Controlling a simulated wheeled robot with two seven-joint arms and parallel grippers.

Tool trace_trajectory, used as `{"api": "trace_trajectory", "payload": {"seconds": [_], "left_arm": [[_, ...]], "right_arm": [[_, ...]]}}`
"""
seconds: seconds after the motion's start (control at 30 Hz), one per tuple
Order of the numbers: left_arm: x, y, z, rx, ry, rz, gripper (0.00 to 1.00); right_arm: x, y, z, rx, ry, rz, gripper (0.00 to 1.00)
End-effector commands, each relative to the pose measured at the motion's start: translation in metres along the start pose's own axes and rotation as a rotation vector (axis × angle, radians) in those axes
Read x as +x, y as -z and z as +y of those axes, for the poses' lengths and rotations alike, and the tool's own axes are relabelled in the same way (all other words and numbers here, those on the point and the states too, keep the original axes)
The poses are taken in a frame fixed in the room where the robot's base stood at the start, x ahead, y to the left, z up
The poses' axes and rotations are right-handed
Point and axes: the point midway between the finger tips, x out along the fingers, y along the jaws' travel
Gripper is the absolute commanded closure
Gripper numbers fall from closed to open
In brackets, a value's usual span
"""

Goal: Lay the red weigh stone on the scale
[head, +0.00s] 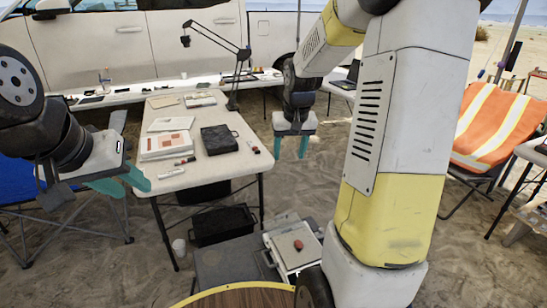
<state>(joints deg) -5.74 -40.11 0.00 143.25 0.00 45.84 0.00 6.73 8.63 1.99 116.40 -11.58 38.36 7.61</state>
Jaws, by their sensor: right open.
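A small red stone (299,244) rests on the pale flat top of a boxy white device (285,257), which looks like the scale, low in front of me. My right arm passes close to the device's right side. My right gripper (291,150) points down with its two teal fingers apart and nothing between them. It hangs beyond the stone in the picture, right of the long table. My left gripper (124,186) is at the left, near the table's left edge, with its teal fingers apart and empty.
A long white table (210,165) holds papers, a black case (219,139), markers and a desk lamp (234,80). A black crate (223,225) stands below it. A round wooden top (240,298) is at the bottom edge. An orange-vested chair (495,125) stands at right.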

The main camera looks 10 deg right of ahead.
Motion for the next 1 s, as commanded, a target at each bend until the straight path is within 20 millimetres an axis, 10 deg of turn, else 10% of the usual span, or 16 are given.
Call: {"api": "trace_trajectory", "payload": {"seconds": [0.2,0.4,0.63,1.0], "left_arm": [[0.0,0.0,0.0,0.0,0.0,0.0,0.64],[0.0,0.0,0.0,0.0,0.0,0.0,0.64],[0.0,0.0,0.0,0.0,0.0,0.0,0.64],[0.0,0.0,0.0,0.0,0.0,0.0,0.64]], "right_arm": [[-0.093,-0.063,-0.029,-0.048,0.057,0.106,0.44],[-0.143,-0.131,-0.048,-0.089,0.123,0.188,0.44],[-0.161,-0.182,-0.059,-0.122,0.18,0.244,0.44],[-0.163,-0.192,-0.061,-0.129,0.191,0.253,0.44]]}}
